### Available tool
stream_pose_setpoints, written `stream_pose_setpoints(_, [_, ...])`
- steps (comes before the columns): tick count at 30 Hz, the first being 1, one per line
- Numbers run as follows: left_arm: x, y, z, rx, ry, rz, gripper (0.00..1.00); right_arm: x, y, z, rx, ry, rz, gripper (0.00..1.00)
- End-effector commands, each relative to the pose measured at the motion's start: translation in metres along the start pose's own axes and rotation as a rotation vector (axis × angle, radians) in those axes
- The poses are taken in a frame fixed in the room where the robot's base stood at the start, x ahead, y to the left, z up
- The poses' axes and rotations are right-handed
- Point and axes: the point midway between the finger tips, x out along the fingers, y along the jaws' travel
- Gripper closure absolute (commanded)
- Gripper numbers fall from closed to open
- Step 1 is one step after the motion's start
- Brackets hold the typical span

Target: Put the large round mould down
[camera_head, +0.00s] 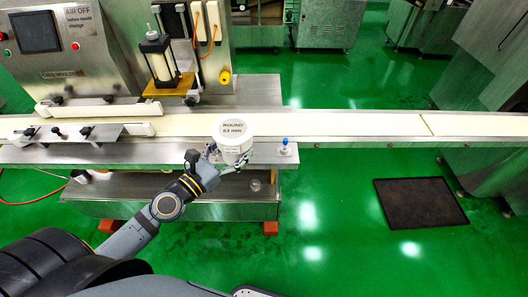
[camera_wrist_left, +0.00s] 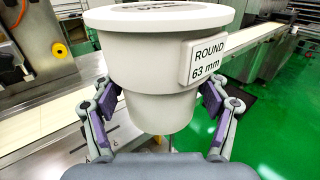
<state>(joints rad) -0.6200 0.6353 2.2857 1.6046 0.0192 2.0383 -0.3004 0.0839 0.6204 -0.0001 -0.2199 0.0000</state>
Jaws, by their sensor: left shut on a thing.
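The large round mould (camera_head: 232,133) is a white cylinder labelled "ROUND 63 mm". My left gripper (camera_head: 228,164) is shut on it, and it stands upright in the grip near the front edge of the machine, over the belt's near side. In the left wrist view the mould (camera_wrist_left: 160,70) fills the middle, with a wide upper part and a narrower lower part. The left gripper's fingers (camera_wrist_left: 160,108) press its narrower part from both sides. Whether its underside touches anything is hidden. My right gripper is not in view.
The cream conveyor belt (camera_head: 350,124) runs across the machine to the right. A small blue-topped fitting (camera_head: 285,146) stands on the metal ledge just right of the mould. A guide assembly (camera_head: 95,133) lies at the left. A dark mat (camera_head: 420,202) lies on the green floor.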

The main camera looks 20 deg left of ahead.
Motion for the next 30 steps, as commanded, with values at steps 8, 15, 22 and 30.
stream_pose_setpoints(8, [0.048,0.004,-0.017,-0.012,-0.009,0.008,0.69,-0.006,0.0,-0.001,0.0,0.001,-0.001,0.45])
stream_pose_setpoints(15, [0.108,0.006,-0.066,-0.007,-0.003,0.002,0.69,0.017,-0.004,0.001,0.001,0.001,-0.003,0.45])
stream_pose_setpoints(22, [0.13,0.007,-0.089,-0.003,-0.002,0.001,0.69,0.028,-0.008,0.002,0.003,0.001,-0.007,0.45])
stream_pose_setpoints(30, [0.139,0.007,-0.115,-0.005,0.001,0.001,0.69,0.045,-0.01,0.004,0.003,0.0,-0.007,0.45])
